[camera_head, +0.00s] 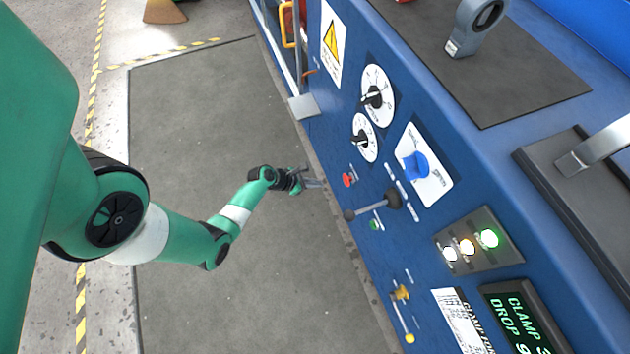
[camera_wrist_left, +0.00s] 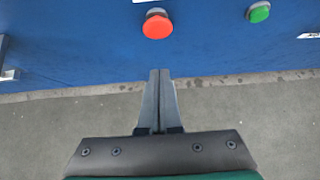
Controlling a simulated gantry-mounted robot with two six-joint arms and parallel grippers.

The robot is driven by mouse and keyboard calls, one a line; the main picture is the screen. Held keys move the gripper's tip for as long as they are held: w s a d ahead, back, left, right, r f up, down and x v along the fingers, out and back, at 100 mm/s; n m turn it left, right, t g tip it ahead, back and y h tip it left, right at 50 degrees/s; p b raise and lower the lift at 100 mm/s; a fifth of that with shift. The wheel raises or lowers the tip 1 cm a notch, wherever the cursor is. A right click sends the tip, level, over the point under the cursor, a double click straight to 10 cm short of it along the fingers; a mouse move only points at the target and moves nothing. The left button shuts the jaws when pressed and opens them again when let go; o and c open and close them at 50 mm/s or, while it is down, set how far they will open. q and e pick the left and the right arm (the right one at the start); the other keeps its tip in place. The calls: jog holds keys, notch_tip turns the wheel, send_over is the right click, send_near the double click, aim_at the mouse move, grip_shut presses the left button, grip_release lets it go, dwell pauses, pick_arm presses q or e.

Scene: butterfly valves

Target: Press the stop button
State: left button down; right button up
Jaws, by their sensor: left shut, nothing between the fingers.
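The red button (camera_head: 348,180) is on the blue panel front, and it also shows in the left wrist view (camera_wrist_left: 157,24) at the top middle. I take it to be the stop button; its label is too small to read. My left gripper (camera_head: 322,183) is shut and empty. Its fingertips point at the panel just left of the red button in the head view. In the left wrist view the closed fingers (camera_wrist_left: 160,72) lie below the button, apart from it. My right gripper is not in view.
A green button (camera_head: 376,225) and a black-knobbed lever (camera_head: 372,208) sit near the red button. Black-and-white dials (camera_head: 376,96), a blue knob (camera_head: 416,166) and lit lamps (camera_head: 467,246) are also on the panel. The grey floor mat (camera_head: 200,120) before the panel is clear.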

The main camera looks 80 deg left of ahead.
aim_at(344, 182)
pick_arm(q)
jog(key=w+f+b, duration=0.1)
jog(key=w, duration=0.1)
jog(key=w+f+b, duration=0.2)
jog(key=w, duration=0.1)
jog(key=w+a+f+b, duration=0.1)
jog(key=w+b, duration=0.1)
jog(key=w, duration=0.1)
jog(key=shift+w+f, duration=0.15)
